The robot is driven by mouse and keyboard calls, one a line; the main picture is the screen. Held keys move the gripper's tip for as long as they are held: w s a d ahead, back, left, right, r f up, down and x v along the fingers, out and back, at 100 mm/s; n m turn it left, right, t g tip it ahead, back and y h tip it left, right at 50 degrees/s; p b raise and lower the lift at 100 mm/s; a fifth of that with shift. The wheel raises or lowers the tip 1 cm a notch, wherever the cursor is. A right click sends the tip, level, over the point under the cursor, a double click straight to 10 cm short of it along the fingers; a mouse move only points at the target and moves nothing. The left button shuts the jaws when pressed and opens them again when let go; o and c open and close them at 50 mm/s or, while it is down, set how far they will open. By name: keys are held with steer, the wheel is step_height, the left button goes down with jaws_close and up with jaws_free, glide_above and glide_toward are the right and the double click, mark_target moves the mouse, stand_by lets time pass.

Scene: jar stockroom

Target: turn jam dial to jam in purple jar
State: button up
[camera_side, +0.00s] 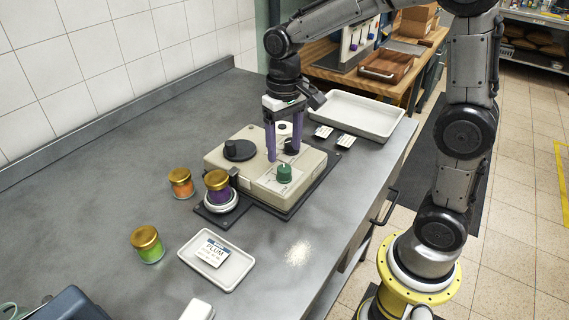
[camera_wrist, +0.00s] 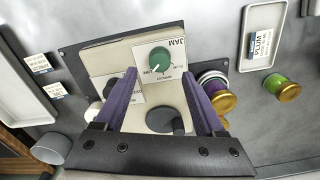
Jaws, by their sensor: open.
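The green jam dial (camera_side: 284,173) is on a white label on the beige machine (camera_side: 250,165). In the wrist view the dial (camera_wrist: 152,60) has a white pointer aimed to the lower left, beside small, hard-to-read words under a "JAM" heading. A jar with purple contents and a gold lid (camera_side: 218,185) stands upright on a round white-rimmed platform at the machine's left end; it also shows in the wrist view (camera_wrist: 222,100). My gripper (camera_side: 284,154) has purple fingers, open and empty, above the machine and behind the dial. The wrist view shows the fingertips (camera_wrist: 158,76) apart.
An orange jar (camera_side: 181,183) and a green jar (camera_side: 147,245) stand left of the machine. A small tray (camera_side: 231,284) holds a "PLUM" card (camera_side: 213,252). A black knob (camera_side: 238,150) sits on the machine's top. A larger empty tray (camera_side: 355,112) lies behind.

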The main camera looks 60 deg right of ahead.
mark_target(285, 168)
step_height(285, 168, down, 6)
steer(key=shift+r, duration=0.1)
steer(key=shift+c, duration=0.2)
jaws_close()
stand_by(0.3)
